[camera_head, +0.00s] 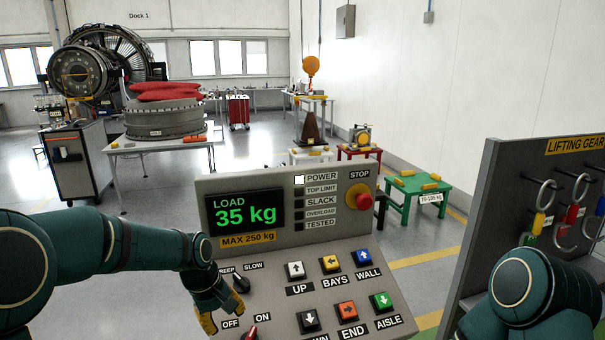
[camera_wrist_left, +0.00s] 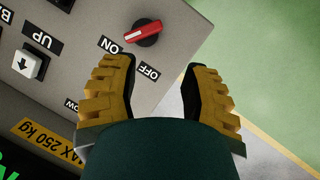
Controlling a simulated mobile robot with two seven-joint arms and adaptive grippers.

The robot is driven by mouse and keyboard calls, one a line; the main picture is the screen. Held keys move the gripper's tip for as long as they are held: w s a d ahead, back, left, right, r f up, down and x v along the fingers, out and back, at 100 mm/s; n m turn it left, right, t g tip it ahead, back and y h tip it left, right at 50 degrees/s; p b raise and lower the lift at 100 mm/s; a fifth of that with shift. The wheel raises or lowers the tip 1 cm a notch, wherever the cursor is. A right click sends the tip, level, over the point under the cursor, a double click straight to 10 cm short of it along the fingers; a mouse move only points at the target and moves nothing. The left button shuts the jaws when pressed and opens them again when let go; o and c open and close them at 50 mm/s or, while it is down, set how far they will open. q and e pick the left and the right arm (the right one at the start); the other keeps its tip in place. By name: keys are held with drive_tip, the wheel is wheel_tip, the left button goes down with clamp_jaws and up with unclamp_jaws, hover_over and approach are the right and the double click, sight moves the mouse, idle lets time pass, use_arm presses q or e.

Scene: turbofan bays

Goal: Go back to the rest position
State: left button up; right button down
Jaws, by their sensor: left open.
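My left gripper (camera_head: 211,318) hangs at the lower left corner of the grey control panel (camera_head: 207,180). In the left wrist view, my left gripper (camera_wrist_left: 160,68) has its two yellow fingers wide apart, with nothing between them. The red switch (camera_wrist_left: 142,32) marked ON and OFF lies just beyond the fingertips, apart from them. The same red switch (camera_head: 250,333) is cut off by the lower edge of the head view. The panel's display (camera_head: 244,210) reads LOAD 35 kg, and the POWER lamp is lit white. My right gripper is out of view; only a teal arm part shows.
A lifting gear board (camera_head: 487,190) with hanging hooks stands close at right. A green table (camera_head: 432,194) and an orange hook (camera_head: 311,65) above a dark cone are behind the panel. An engine part with red covers (camera_head: 165,92) sits at left. Open floor lies between.

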use_arm(q)
drive_tip(key=shift+m+g, duration=0.3)
drive_tip(key=shift+m, duration=0.1)
drive_tip(key=f, duration=0.2)
drive_tip(key=s+f, duration=0.1)
drive_tip(key=f, duration=0.4)
drive_tip(key=shift+s+d+f, duration=0.15)
drive_tip(key=shift+s, duration=0.1)
drive_tip(key=s+d+f+m+h, duration=0.1)
drive_tip(key=s+d+f+m, duration=0.1)
drive_tip(key=s+f, duration=1.25)
drive_tip(key=s+d+f+m, duration=0.25)
drive_tip(key=s+f, duration=0.45)
drive_tip(key=s, duration=0.5)
drive_tip(key=w+d+f+b, duration=0.2)
drive_tip(key=w+f+b, duration=0.3)
drive_tip(key=b, duration=0.5)
drive_tip(key=shift+w+d+m+t+h, duration=0.25)
drive_tip(key=shift+w+m+t+h, duration=0.05)
drive_tip(key=shift+w+m+t, duration=0.15)
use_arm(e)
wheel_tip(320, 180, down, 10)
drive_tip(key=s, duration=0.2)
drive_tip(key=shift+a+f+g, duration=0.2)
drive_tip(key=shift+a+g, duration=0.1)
